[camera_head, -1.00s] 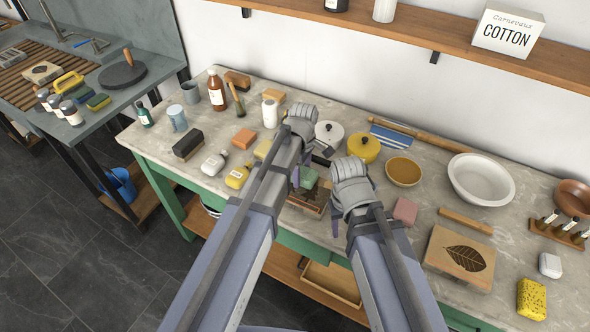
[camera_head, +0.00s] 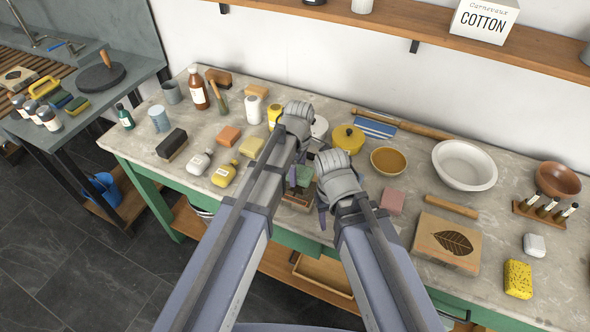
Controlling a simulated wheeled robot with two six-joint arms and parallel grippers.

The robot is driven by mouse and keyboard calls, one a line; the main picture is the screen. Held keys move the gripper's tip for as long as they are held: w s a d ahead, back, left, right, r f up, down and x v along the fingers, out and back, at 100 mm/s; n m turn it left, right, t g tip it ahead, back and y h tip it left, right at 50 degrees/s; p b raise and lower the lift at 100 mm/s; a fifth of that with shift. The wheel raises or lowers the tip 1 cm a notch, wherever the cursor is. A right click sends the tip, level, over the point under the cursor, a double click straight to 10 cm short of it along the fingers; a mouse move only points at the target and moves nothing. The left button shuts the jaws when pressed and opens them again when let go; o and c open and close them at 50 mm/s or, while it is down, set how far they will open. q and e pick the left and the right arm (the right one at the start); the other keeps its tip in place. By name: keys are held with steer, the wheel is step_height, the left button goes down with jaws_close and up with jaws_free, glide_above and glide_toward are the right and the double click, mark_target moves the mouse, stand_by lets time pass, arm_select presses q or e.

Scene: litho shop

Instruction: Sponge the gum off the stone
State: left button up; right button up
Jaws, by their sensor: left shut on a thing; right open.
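My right gripper (camera_head: 326,212) is open and empty, just right of that stone. A second pale stone with a dark leaf drawing (camera_head: 453,243) lies uncovered at the right. A yellow speckled sponge (camera_head: 518,279) lies at the far right.
A pink block (camera_head: 392,201) lies between my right arm and the leaf stone. Bottles and blocks crowd the bench's left side.

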mark_target(312, 174)
arm_select(q)
steer(key=shift+s+d, duration=0.2)
steer(key=shift+d, duration=0.5)
steer(key=shift+s+d, duration=0.25)
steer(key=shift+d, duration=0.45)
steer(key=shift+s+d, duration=0.2)
steer(key=shift+d, duration=0.5)
arm_select(e)
steer(key=shift+d, duration=0.15)
arm_select(q)
steer(key=shift+s+d, duration=0.25)
steer(key=shift+d, duration=0.5)
steer(key=shift+s+d, duration=0.25)
steer(key=shift+d, duration=0.65)
arm_select(e)
steer(key=shift+w, duration=0.1)
arm_select(q)
steer(key=shift+r, duration=0.1)
steer(key=shift+r+p, duration=0.1)
steer(key=shift+p, duration=0.2)
arm_select(e)
steer(key=shift+a+r, duration=0.15)
steer(key=shift+a, duration=0.05)
